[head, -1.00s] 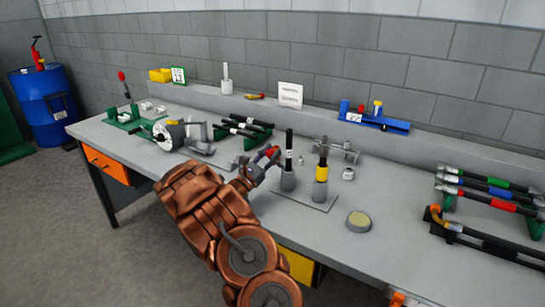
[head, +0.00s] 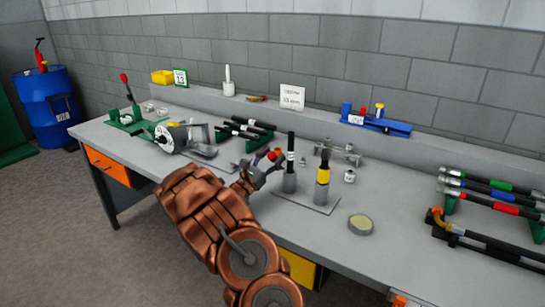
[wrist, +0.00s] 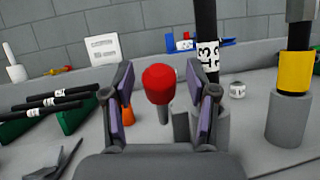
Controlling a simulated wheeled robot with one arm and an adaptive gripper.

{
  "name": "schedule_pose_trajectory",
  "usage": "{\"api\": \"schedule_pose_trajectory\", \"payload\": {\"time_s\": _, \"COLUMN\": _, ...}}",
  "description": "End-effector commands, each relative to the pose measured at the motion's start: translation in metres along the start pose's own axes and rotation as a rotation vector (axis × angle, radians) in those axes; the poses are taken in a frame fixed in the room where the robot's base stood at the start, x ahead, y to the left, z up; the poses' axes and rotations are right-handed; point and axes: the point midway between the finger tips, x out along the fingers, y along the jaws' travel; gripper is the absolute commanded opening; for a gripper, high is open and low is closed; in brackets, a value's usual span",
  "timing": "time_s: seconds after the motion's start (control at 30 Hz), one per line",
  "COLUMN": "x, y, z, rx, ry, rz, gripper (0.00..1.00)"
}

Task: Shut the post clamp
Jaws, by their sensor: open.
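In the wrist view a red ball knob (wrist: 158,82) on a grey stem sits between the spread fingers (wrist: 160,95), with gaps at both sides. The knob also shows at the fingertips in the head view (head: 272,155). I take it to be the post clamp's lever. Just right of it a grey post (head: 289,184) holds an upright black hose with a white label (wrist: 208,50). A second grey post (head: 321,193) holds a hose with a yellow band (wrist: 295,72). The clamp's lower part is hidden.
A grey clamp-like fixture (head: 338,153) and small metal fittings stand behind the posts. A round tin (head: 360,224) is at right front. Hoses on a rack (head: 490,190) lie far right.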

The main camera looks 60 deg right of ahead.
Motion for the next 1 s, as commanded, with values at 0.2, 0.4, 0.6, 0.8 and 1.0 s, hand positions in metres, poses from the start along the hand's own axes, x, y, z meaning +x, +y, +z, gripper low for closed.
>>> {"api": "schedule_pose_trajectory", "payload": {"time_s": 0.2, "x": -0.03, "y": 0.002, "z": 0.0, "rx": -0.001, "ry": 0.001, "rz": 0.006, "gripper": 0.58}}
{"api": "schedule_pose_trajectory", "payload": {"time_s": 0.4, "x": -0.07, "y": 0.002, "z": 0.0, "rx": 0.001, "ry": 0.001, "rz": 0.005, "gripper": 0.58}}
{"api": "schedule_pose_trajectory", "payload": {"time_s": 0.6, "x": -0.101, "y": 0.001, "z": 0.0, "rx": 0.001, "ry": 0.001, "rz": 0.003, "gripper": 0.58}}
{"api": "schedule_pose_trajectory", "payload": {"time_s": 0.8, "x": -0.115, "y": 0.0, "z": 0.0, "rx": 0.002, "ry": 0.001, "rz": 0.001, "gripper": 0.58}}
{"api": "schedule_pose_trajectory", "payload": {"time_s": 1.0, "x": -0.117, "y": 0.0, "z": 0.0, "rx": 0.001, "ry": 0.0, "rz": 0.0, "gripper": 0.58}}
